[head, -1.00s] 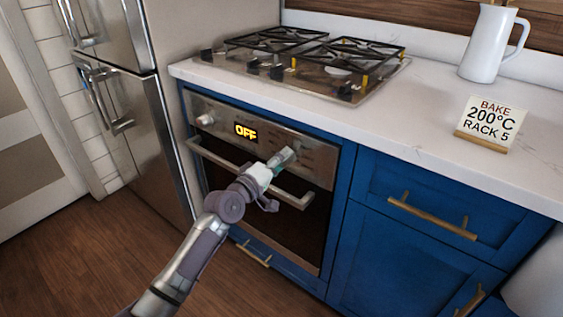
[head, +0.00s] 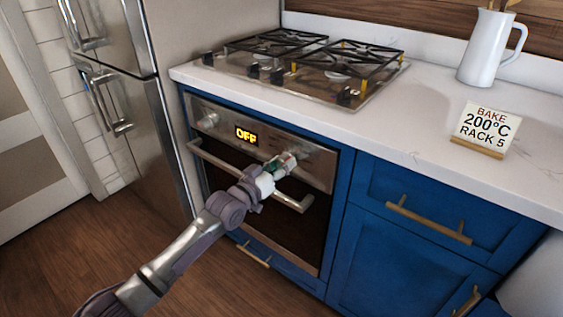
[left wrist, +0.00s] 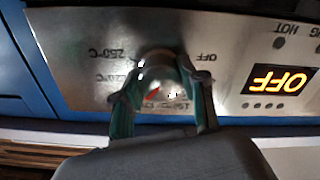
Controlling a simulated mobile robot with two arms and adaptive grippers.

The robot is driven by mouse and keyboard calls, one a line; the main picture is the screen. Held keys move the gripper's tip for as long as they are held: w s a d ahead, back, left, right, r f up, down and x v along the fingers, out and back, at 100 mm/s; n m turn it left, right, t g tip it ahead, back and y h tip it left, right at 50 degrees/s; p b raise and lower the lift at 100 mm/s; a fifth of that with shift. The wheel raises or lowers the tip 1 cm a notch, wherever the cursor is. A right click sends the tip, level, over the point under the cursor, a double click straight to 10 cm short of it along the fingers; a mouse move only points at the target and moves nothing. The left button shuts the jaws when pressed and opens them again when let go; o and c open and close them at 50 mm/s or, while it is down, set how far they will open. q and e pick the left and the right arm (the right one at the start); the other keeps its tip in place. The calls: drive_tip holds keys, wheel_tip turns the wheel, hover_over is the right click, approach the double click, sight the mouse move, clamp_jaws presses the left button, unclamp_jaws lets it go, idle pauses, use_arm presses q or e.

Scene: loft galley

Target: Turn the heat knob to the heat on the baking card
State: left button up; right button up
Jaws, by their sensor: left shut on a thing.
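The heat knob (left wrist: 158,68) is a round metal knob on the oven's steel panel, with printed heat labels around it. My left gripper (head: 284,161) is shut on it; in the left wrist view its fingers (left wrist: 160,82) sit on either side of the knob. A red mark shows low on the knob, but the label it points at is partly hidden. The oven display (head: 246,135) reads OFF, upside down in the left wrist view (left wrist: 278,81). The baking card (head: 485,127) on the counter reads BAKE 200°C RACK 5. My right gripper is out of view.
A second knob (head: 208,121) is left of the display. The oven handle (head: 240,172) runs below the panel, close under my left gripper. A gas hob (head: 300,80) and a white jug (head: 487,48) are on the counter. A steel fridge (head: 120,110) stands at the left.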

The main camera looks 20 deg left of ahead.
use_arm(q)
drive_tip(key=shift+f+m, duration=0.15)
drive_tip(key=shift+m, duration=0.65)
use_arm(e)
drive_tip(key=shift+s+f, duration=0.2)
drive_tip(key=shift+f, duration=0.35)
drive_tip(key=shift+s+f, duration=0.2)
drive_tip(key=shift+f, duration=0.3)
use_arm(q)
drive_tip(key=o, duration=1.1)
drive_tip(key=shift+o, duration=0.2)
drive_tip(key=shift+s, duration=0.1)
drive_tip(key=v, duration=1.1)
drive_tip(key=shift+s+a, duration=0.15)
drive_tip(key=shift+s, duration=0.25)
